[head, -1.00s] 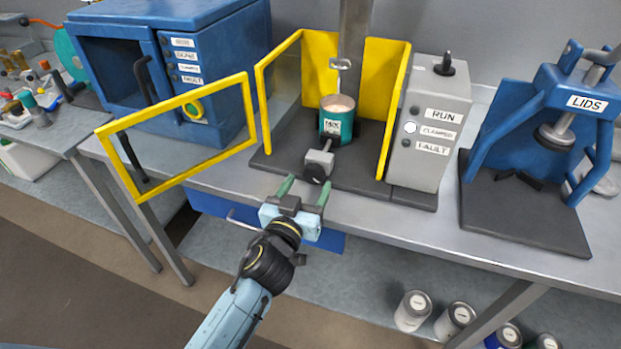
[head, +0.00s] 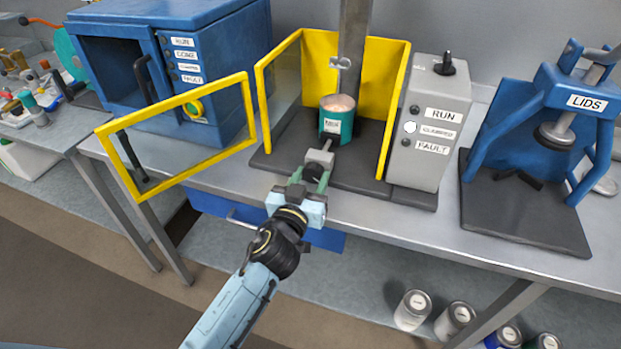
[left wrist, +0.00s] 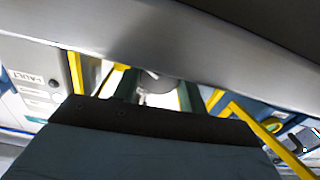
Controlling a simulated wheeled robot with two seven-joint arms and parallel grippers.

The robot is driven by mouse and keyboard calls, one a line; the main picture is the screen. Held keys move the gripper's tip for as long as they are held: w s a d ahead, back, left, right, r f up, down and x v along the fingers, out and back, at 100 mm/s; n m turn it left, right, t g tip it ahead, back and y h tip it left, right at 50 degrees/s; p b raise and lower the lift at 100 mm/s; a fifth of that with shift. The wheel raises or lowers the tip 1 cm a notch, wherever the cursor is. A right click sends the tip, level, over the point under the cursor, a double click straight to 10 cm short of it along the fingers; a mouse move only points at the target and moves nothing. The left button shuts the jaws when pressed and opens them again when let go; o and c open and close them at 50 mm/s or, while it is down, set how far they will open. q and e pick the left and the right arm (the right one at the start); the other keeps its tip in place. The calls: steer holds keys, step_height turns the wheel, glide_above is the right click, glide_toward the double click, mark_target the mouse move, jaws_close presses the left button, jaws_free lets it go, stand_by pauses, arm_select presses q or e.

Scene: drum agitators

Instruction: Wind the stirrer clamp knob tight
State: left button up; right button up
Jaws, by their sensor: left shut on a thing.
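The stirrer stands on the bench with a teal can (head: 336,120) on its dark base, in front of the grey column. The clamp (head: 319,157) is a grey block in front of the can, with a rod towards it. Its dark round knob faces me and is mostly hidden by my left gripper (head: 309,180), whose green fingers are shut on it. In the left wrist view the knob (left wrist: 157,85) shows as a dark grey round shape between the fingers. My right gripper is not in view.
The yellow-framed guard door (head: 185,140) hangs open at left. A grey control box (head: 432,125) with RUN, CLAMPED and FAULT labels stands right of the stirrer. A blue LIDS press (head: 560,115) is further right, and a blue cabinet (head: 220,70) is at left.

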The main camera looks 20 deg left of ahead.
arm_select(q)
steer(key=shift+m, duration=2)
steer(key=o, duration=1)
steer(key=s, duration=1.3)
steer(key=shift+s+a, duration=0.2)
